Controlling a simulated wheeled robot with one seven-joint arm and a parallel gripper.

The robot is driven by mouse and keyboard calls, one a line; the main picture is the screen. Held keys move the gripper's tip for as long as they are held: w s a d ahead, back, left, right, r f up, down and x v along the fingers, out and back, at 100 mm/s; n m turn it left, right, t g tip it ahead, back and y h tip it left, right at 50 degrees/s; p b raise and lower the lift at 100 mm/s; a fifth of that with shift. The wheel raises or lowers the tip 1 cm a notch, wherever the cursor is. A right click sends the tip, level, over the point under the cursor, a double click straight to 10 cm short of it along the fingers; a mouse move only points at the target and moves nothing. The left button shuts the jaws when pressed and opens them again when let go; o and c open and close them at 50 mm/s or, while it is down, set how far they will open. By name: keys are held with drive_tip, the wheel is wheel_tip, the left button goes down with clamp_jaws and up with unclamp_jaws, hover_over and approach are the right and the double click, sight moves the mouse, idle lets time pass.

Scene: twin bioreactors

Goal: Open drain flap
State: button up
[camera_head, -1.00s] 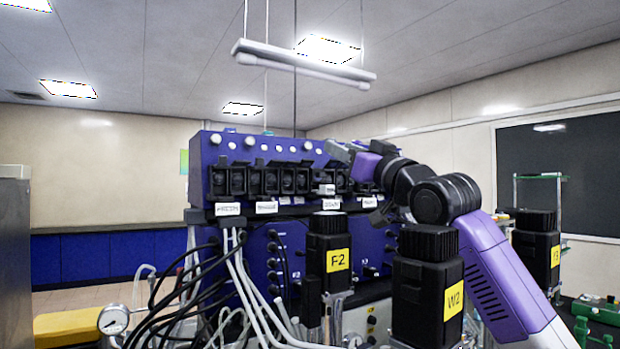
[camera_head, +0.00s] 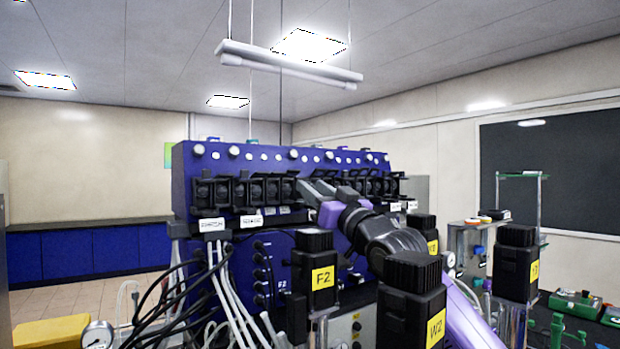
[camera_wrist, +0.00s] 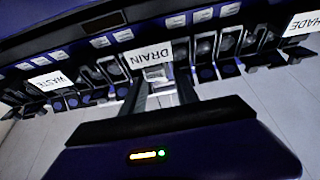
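The blue bioreactor unit (camera_head: 235,165) carries a row of black flap-like blocks along its front. In the wrist view, the white DRAIN label (camera_wrist: 151,55) sits on this row, with a small pale grey drain flap (camera_wrist: 158,74) beside it. My gripper (camera_head: 318,188) is in front of the row in the head view and hides part of it. In the wrist view my gripper (camera_wrist: 160,92) has its two dark fingers apart, with the drain flap seen between their tips. I cannot tell whether they touch it. The drain flap looks shut, though its angle is hard to judge.
A WASTE label (camera_wrist: 52,81) and a SHADE label (camera_wrist: 303,22) mark neighbouring flaps. Black-capped bottles F2 (camera_head: 315,268) and W2 (camera_head: 412,310) stand before the unit, close to my arm. Black and white tubes (camera_head: 225,290) hang at the left.

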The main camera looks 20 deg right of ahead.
sight(303, 178)
drive_tip(key=shift+x, duration=1)
clamp_jaws()
drive_tip(key=shift+s+r, duration=0.1)
drive_tip(key=g, duration=0.1)
drive_tip(key=r+g+h, duration=0.1)
drive_tip(key=g, duration=0.2)
drive_tip(key=shift+s+r, duration=0.2)
drive_tip(key=shift+r, duration=0.05)
drive_tip(key=g, duration=0.1)
drive_tip(key=g+h, duration=0.1)
drive_tip(key=g, duration=0.1)
drive_tip(key=shift+r+g, duration=0.3)
drive_tip(key=shift+r, duration=0.1)
drive_tip(key=shift+w+r+g+h, duration=0.1)
drive_tip(key=shift+r+g+h, duration=0.15)
drive_tip(key=shift+g+h, duration=0.6)
drive_tip(key=shift+g, duration=0.55)
